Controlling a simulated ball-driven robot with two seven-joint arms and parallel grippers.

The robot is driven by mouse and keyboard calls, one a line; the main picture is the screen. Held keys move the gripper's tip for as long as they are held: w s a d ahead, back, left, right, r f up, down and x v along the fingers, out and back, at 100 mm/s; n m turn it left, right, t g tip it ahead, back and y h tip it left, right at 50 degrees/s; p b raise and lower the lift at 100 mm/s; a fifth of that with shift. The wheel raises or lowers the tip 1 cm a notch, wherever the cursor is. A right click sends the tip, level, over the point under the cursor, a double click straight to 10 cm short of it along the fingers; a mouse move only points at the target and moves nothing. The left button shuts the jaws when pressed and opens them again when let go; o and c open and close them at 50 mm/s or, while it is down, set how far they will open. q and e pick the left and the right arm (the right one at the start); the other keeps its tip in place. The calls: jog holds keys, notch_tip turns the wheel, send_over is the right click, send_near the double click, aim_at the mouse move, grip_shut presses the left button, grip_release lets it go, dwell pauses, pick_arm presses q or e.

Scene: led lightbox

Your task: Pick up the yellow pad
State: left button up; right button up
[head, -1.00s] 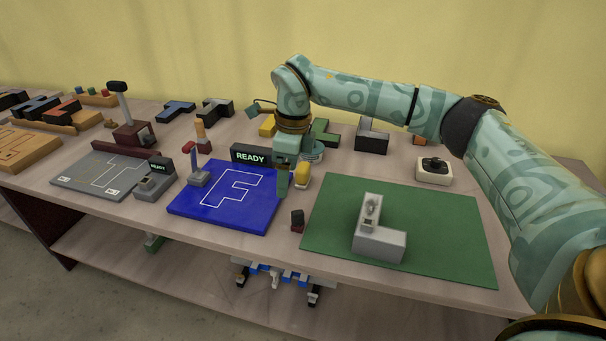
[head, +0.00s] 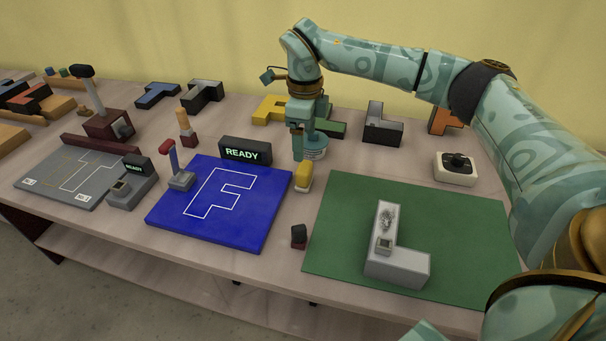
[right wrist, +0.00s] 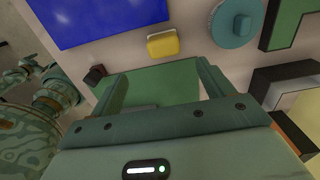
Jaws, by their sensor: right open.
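The yellow pad (head: 304,176) is a small rounded yellow block with a pale base. It stands on the table by the right edge of the blue F panel (head: 220,205). In the right wrist view the pad (right wrist: 163,45) lies beyond the fingertips, between their lines. My right gripper (head: 298,150) is above the table, close to the pad in the head view, and its open fingers (right wrist: 163,82) hold nothing. I cannot tell its exact height above the pad. My left gripper is not in view.
A round teal ribbed piece (head: 315,148) stands just behind the pad. A small dark red block (head: 298,236) is in front. The green mat (head: 335,225) with a grey L block (head: 397,265) is at right. A READY sign (head: 245,150) stands behind the blue panel.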

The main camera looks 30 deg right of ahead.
aim_at(304, 166)
notch_tip(304, 166, down, 6)
jog(key=shift+w+d+f+b, duration=0.1)
jog(key=shift+w+b, duration=0.05)
jog(key=shift+b, duration=0.5)
jog(key=shift+f, duration=0.25)
jog(key=f+b, duration=0.1)
jog(key=f, duration=0.1)
jog(key=f+b, duration=0.1)
jog(key=f, duration=0.2)
jog(key=shift+w+d+f+b, duration=0.1)
jog(key=shift+w+f+b, duration=0.1)
jog(key=shift+b, duration=0.1)
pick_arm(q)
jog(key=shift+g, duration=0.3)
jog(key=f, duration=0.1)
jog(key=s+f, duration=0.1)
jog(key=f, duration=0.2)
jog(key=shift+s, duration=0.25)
pick_arm(e)
jog(key=shift+r, duration=0.15)
jog(key=shift+r, duration=0.1)
jog(key=shift+c, duration=0.3)
jog(key=c, duration=1)
